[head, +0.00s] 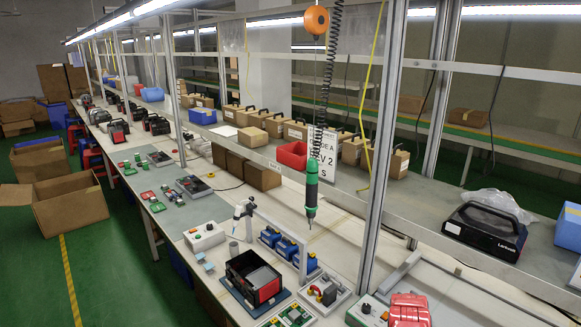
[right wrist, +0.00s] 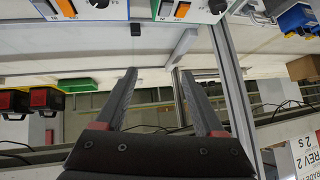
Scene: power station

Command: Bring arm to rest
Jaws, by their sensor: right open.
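My right gripper (right wrist: 154,72) shows in the right wrist view. Its two dark fingers stand apart with nothing between them, so it is open and empty. The picture there looks upside down, with the workbench surface (right wrist: 100,42) near the top. Neither gripper shows in the head view, and my left gripper is in no frame.
In the head view, a long workbench (head: 345,235) holds a black box (head: 250,275), blue units (head: 290,247) and a red item (head: 409,309). A green screwdriver (head: 311,190) hangs over it. A shelf (head: 400,190) runs behind. Cardboard boxes (head: 65,205) stand left on the green floor.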

